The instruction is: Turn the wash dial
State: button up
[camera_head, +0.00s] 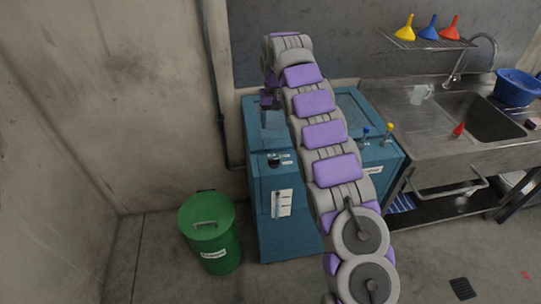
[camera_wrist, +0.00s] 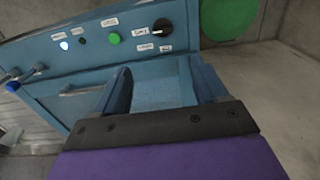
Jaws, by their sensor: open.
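The wash dial is a black knob with a white pointer mark (camera_wrist: 162,27) on the blue machine's panel in the wrist view. White labels sit around it; their text is too small to read surely. In the head view the dark dial (camera_head: 273,161) shows at the upper left of the machine front (camera_head: 286,215). My gripper (camera_wrist: 160,75) is open, with nothing between its blue-grey fingers. The dial shows beyond the fingertips, apart from them. In the head view my gripper (camera_head: 272,112) is above the machine's top left part, behind the dial.
A green button (camera_wrist: 114,38) and a lit white lamp (camera_wrist: 64,45) are left of the dial. A green bin (camera_head: 210,232) stands left of the machine. A steel sink (camera_head: 478,115) is at right. A wall pipe (camera_head: 213,90) runs behind the machine's left side.

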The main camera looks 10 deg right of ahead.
aim_at(274, 159)
notch_tip(274, 159, down, 16)
jog(key=b, duration=0.3)
jog(key=shift+w+a+b, duration=0.1)
jog(key=shift+b, duration=0.3)
jog(key=shift+a+f, duration=0.2)
jog(key=shift+f, duration=0.55)
jog(key=shift+d, duration=0.1)
jog(key=c, duration=1.1)
